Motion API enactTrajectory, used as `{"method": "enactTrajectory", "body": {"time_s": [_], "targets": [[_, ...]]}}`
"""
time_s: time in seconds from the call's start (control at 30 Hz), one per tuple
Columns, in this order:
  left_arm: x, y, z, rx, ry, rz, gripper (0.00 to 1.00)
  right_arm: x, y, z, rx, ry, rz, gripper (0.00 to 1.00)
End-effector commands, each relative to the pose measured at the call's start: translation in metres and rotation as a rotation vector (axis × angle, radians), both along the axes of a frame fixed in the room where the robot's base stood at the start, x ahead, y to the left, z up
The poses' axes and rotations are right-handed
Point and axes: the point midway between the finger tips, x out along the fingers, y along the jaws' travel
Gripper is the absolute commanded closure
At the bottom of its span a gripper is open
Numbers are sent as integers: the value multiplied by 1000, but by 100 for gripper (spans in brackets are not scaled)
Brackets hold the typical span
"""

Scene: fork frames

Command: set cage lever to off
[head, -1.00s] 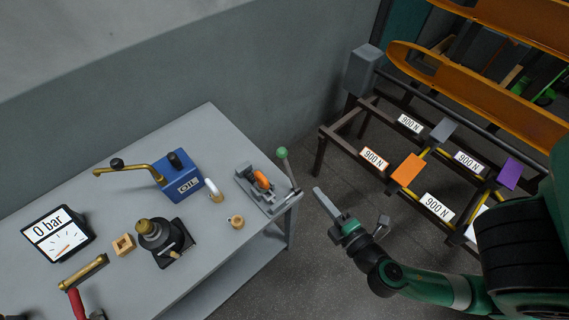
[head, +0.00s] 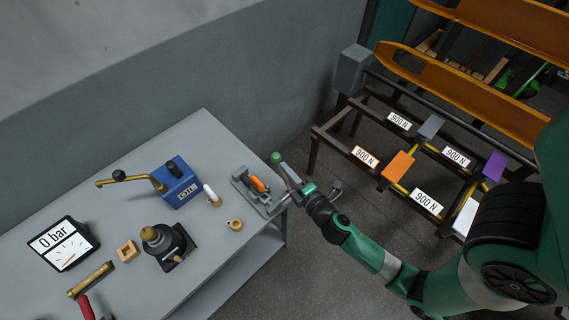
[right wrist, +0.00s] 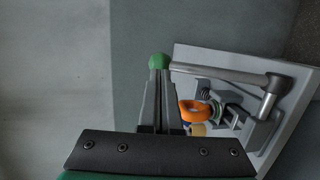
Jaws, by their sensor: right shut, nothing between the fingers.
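The cage lever (right wrist: 225,73) is a grey rod with a round green knob (head: 276,157). It belongs to a grey device with an orange part (head: 258,184) at the table's right end. The knob (right wrist: 158,61) also shows in the right wrist view, with the rod running right to its pivot. My right gripper (head: 286,167) is shut and empty, its fingers alongside the lever in the head view. In the right wrist view its fingertips (right wrist: 158,72) are at the knob; whether they touch it I cannot tell. My left gripper is not in view.
The grey table (head: 205,240) also holds a blue oil pump (head: 176,182), a black-based jack (head: 165,245), a gauge reading 0 bar (head: 63,243) and small wooden pieces. A dark frame with coloured blocks (head: 397,167) stands right. Floor between is open.

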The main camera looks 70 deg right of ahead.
Motion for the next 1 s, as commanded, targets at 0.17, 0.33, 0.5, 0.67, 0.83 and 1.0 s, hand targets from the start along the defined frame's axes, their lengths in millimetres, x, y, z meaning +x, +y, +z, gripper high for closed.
{"method": "enactTrajectory", "body": {"time_s": [0.17,0.33,0.5,0.67,0.83,1.0], "targets": [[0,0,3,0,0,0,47,11,-8,-2,0,0,-1,100],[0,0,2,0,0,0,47,12,-9,-3,1,1,0,100],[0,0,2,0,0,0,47,13,-9,-3,1,1,0,100],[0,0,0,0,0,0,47,26,-17,-6,0,-1,0,100],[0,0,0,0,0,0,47,29,-19,-9,2,5,-2,100],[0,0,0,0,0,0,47,28,-19,-10,4,6,-3,100]]}}
